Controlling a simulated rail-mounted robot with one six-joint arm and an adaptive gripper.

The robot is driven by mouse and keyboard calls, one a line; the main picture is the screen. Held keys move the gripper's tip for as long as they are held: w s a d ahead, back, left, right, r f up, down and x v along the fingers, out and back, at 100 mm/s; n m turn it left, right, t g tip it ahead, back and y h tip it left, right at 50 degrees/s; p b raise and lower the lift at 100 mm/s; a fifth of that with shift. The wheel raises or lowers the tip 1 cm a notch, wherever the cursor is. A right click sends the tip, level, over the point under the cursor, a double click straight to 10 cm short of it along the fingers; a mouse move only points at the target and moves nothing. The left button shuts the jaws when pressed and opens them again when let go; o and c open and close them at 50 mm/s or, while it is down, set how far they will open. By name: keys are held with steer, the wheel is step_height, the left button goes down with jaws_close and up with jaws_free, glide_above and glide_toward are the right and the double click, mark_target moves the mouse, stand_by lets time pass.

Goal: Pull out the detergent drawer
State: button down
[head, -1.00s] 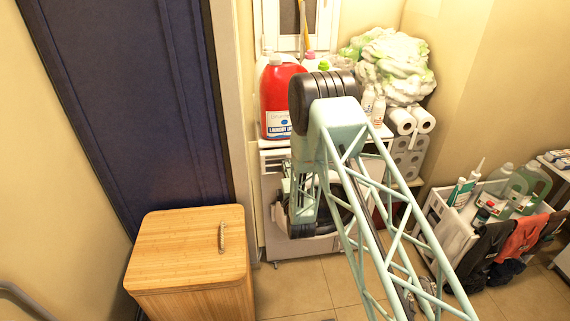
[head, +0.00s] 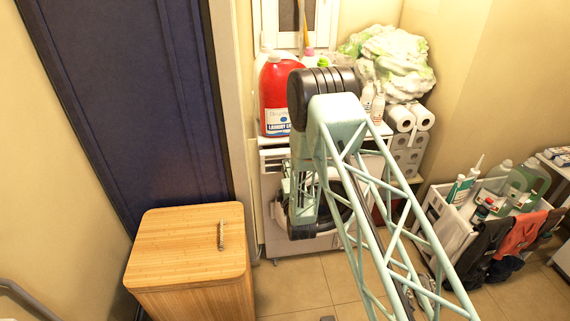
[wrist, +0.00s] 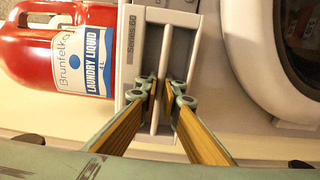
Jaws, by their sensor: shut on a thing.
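The detergent drawer (wrist: 138,65) is a pale front marked "Series60", with a recessed dark grip and a light bar (wrist: 164,75) along it in the wrist view. My gripper (wrist: 162,88) has a fingertip on each side of this bar and is shut on it. In the head view, the drawer area (head: 273,156) lies at the washer's upper left, and my arm hides most of it and the fingertips. The washer (head: 290,246) stands against the back wall, its round door (wrist: 267,50) beside the drawer in the wrist view. How far out the drawer stands is unclear.
A red laundry liquid bottle (head: 276,92) stands on the washer top close to the drawer. A wooden hamper (head: 190,250) stands to the front left. Toilet rolls (head: 408,118) and a crate of bottles (head: 440,205) are to the right. Floor in front of the washer is clear.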

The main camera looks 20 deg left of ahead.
steer(key=shift+v, duration=1.7)
steer(key=shift+s+d, duration=0.1)
steer(key=shift+s, duration=0.05)
steer(key=shift+v, duration=2.1)
steer(key=shift+s+d, duration=0.1)
steer(key=shift+s, duration=0.15)
steer(key=shift+v, duration=1.2)
steer(key=c, duration=3.1)
jaws_free()
steer(key=shift+r, duration=0.1)
steer(key=shift+s+d, duration=0.1)
steer(key=shift+s, duration=0.1)
steer(key=shift+v, duration=2.8)
